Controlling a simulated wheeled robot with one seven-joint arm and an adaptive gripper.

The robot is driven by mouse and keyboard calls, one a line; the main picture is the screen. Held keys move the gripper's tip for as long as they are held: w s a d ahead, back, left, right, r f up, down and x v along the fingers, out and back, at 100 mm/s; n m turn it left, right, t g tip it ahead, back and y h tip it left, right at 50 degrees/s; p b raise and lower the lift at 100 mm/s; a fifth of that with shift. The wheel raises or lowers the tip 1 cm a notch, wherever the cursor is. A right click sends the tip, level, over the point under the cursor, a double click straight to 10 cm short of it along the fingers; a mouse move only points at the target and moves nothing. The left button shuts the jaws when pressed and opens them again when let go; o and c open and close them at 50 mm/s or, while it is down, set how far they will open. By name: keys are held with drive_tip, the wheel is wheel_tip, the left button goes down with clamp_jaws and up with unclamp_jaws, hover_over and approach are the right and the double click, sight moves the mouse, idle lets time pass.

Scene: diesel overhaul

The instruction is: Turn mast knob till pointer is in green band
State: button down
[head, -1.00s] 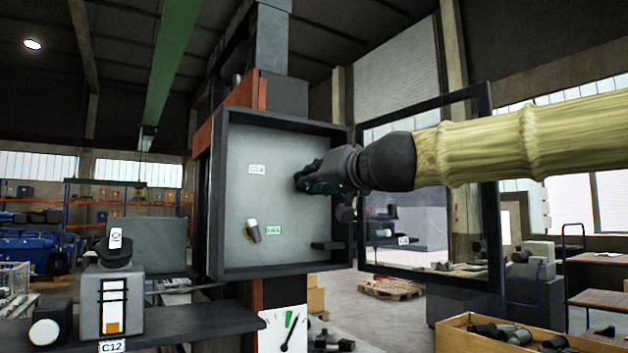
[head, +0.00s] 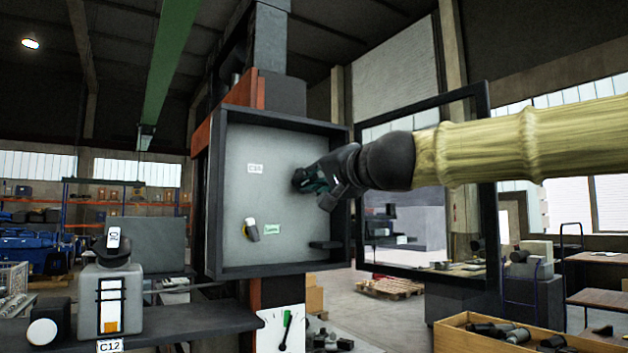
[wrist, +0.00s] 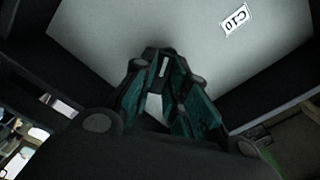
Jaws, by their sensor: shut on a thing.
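The mast knob (wrist: 157,56) is a dark round knob with a pale mark, on the grey panel (head: 285,150) inside a dark-framed box on the mast. My gripper (head: 312,183) is shut on it, reaching in from the right; the fingers hide most of the knob in the head view. In the wrist view my gripper (wrist: 160,82) has its dark green fingers around the knob. A white dial (head: 298,318) with a green band and black pointer stands below the box. The pointer leans slightly right of upright, at or near the green band; I cannot tell exactly.
A C10 label (head: 255,168) is left of the knob. A dark frame (head: 488,180) stands at right. A C12 device (head: 110,300) is on the left shelf.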

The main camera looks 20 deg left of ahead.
drive_tip(key=shift+s+m, duration=0.1)
drive_tip(key=shift+m, duration=1.1)
drive_tip(key=shift+m, duration=0.9)
drive_tip(key=c, duration=1.7)
unclamp_jaws()
drive_tip(key=o, duration=0.4)
drive_tip(key=shift+s+a, duration=0.15)
drive_tip(key=shift+d, duration=0.25)
